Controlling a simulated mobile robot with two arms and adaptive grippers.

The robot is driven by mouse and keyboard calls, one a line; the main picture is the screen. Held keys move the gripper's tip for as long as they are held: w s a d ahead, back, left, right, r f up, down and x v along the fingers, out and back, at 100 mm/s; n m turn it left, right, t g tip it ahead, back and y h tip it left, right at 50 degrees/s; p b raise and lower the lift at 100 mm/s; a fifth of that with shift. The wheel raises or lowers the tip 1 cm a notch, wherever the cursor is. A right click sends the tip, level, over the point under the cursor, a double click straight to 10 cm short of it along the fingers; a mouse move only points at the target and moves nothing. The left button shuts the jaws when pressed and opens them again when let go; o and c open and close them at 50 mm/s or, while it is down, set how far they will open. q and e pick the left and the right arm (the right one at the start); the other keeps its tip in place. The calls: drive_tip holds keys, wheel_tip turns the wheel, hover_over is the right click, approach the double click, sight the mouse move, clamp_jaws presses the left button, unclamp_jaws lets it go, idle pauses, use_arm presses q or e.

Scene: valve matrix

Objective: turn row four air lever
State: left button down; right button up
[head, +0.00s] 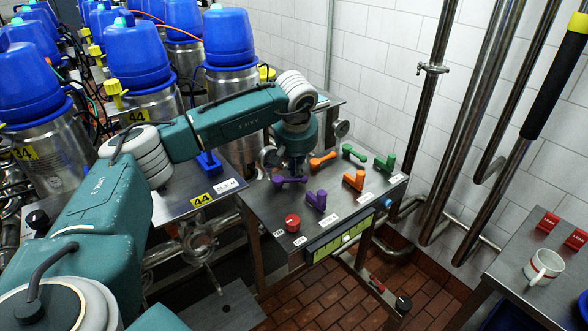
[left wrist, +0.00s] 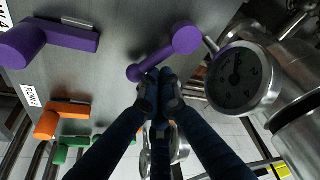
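Two purple levers lie in the panel row beside a partly cut-off label that seems to end in 4 in the left wrist view. The front purple lever (head: 316,201) shows whole; it is also in the left wrist view (left wrist: 62,37). The rear purple lever (head: 289,180) is partly under my left gripper (head: 296,165) in the head view. In the left wrist view my left gripper (left wrist: 160,82) has its dark fingertips together, right at the bar of the rear purple lever (left wrist: 168,54). Contact is unclear. I cannot read which lever is air. My right gripper is not in view.
Orange levers (head: 323,161) and green levers (head: 385,163) stand farther right on the metal panel (head: 262,208). A red knob (head: 292,222) sits at its front left corner. A round gauge (left wrist: 240,77) is close to my left gripper. A mug (head: 543,267) stands on the right table.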

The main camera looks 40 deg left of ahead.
use_arm(q)
drive_tip(key=shift+s+d+f+m+h, duration=0.1)
drive_tip(key=shift+s+d+m+h, duration=0.1)
drive_tip(key=shift+m, duration=0.3)
drive_tip(key=shift+s+d+f+m+h, duration=0.1)
drive_tip(key=shift+d+m, duration=0.05)
drive_tip(key=shift+m, duration=0.35)
drive_tip(key=shift+s+d+m+b, duration=0.35)
drive_tip(key=shift+d+m+b, duration=0.1)
drive_tip(key=shift+m, duration=0.25)
drive_tip(key=shift+s+d+b, duration=0.3)
drive_tip(key=shift+s+b, duration=0.2)
drive_tip(key=shift+s, duration=0.1)
drive_tip(key=shift+s+d+r, duration=0.1)
drive_tip(key=shift+s+d, duration=0.05)
drive_tip(key=shift+s, duration=0.3)
drive_tip(key=shift+s+b, duration=0.3)
drive_tip(key=shift+b, duration=0.05)
drive_tip(key=shift+s, duration=0.1)
drive_tip(key=shift+r, duration=0.15)
